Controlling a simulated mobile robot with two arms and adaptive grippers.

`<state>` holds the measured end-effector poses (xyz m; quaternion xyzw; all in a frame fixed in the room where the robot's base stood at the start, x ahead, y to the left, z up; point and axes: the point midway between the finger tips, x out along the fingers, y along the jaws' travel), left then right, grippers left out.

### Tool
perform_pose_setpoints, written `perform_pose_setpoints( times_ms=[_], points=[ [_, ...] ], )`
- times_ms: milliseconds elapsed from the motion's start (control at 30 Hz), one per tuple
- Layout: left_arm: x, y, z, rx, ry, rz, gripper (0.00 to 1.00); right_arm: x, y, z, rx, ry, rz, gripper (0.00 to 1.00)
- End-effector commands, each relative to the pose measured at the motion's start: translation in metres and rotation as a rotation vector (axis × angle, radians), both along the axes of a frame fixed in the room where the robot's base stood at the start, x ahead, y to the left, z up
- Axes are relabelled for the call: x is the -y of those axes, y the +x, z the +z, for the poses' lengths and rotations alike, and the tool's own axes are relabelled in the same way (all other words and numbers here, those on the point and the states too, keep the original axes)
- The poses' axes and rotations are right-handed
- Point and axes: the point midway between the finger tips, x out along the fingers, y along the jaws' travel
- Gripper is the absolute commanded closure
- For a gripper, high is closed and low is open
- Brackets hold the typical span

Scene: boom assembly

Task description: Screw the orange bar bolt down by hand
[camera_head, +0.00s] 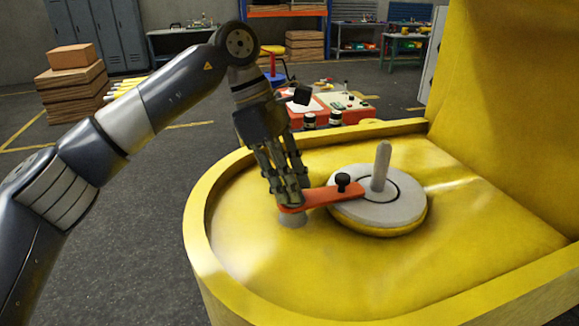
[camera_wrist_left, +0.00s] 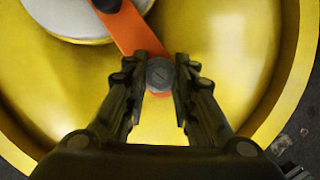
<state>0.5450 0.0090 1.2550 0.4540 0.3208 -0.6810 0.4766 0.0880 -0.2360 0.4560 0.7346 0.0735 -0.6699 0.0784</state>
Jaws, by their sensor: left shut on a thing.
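The orange bar (camera_head: 325,195) lies from the grey disc to a small grey post on the yellow boom part, and it also shows in the left wrist view (camera_wrist_left: 130,28). A grey round bolt head (camera_wrist_left: 160,73) sits at the bar's near end. My left gripper (camera_head: 291,196) points down over that end, and in the wrist view (camera_wrist_left: 160,80) its fingers are shut on the bolt head from both sides. In the head view the fingers hide the bolt. A black knob bolt (camera_head: 343,181) stands at the bar's other end. My right gripper is not in view.
The grey disc (camera_head: 390,213) carries an upright grey pin (camera_head: 381,166) beside the bar. A raised yellow rim (camera_head: 198,230) curves around the work area, and a tall yellow wall (camera_head: 510,100) rises at the right. The yellow floor in front of the disc is clear.

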Motion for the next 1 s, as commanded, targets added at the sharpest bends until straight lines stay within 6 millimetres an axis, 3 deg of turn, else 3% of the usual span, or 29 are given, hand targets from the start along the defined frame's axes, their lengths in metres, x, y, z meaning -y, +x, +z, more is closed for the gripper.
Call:
perform_pose_setpoints(
  times_ms=[33,400,1000],
  points=[
    [0.001,0.002,0.01,0.007,-0.009,-0.035,0.99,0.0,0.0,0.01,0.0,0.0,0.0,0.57],
    [0.002,0.003,0.009,0.012,-0.011,-0.269,0.99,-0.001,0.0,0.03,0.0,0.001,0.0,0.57],
    [0.002,0.004,0.007,0.014,-0.011,-0.349,0.99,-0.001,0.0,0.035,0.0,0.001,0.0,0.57]
  ],
)
